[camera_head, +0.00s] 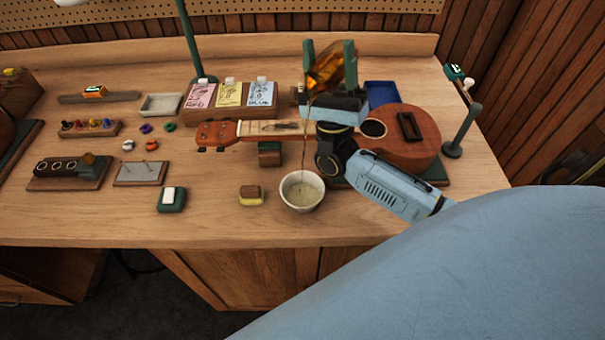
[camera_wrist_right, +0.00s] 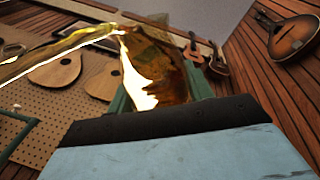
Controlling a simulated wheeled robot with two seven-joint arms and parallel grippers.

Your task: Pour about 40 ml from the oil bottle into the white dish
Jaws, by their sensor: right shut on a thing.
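The amber oil bottle (camera_head: 333,72) is held tilted in my right gripper (camera_head: 329,66), above the bench, its mouth toward the lower left. The right gripper's green fingers are shut on it. A thin amber stream runs from the bottle's mouth down to the white dish (camera_head: 302,206). The dish stands upright near the bench's front and holds some pale yellowish liquid; the exact amount cannot be read. In the right wrist view the bottle (camera_wrist_right: 160,70) sits between the fingers, with bright liquid streaming to the left. My left gripper is not in view.
A ukulele (camera_head: 407,142) lies behind and right of the dish, close to my right arm. A yellow-brown block (camera_head: 251,195) is left of the dish. A blue tray (camera_head: 381,94) and colored cards (camera_head: 229,94) are farther back. Bare bench lies at front left.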

